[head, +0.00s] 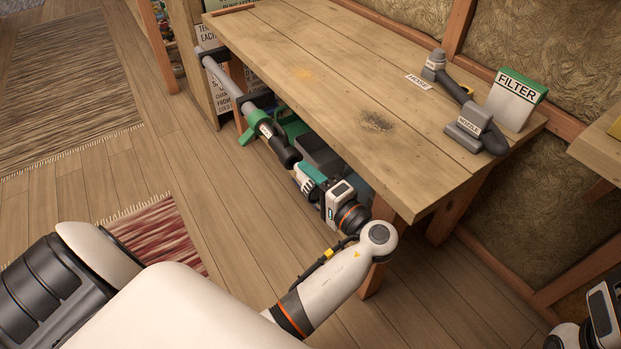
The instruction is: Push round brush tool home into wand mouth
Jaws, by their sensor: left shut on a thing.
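The wand is a long grey tube (222,80) slanting down along the left side of the workbench, with a green and white labelled section (264,124) at its near end. A dark, rounded piece (286,152), which looks like the round brush tool, lies in line with that end. My left gripper (302,172) is at the near end of this dark piece and is shut on it. The wand mouth and the brush's bristles cannot be made out, so I cannot tell how deep the tool sits. My right wrist shows at the lower right corner; its fingers are out of frame.
A green support (250,132) is by the wand. Dark bins (322,152) stand under the bench edge, close to my left gripper.

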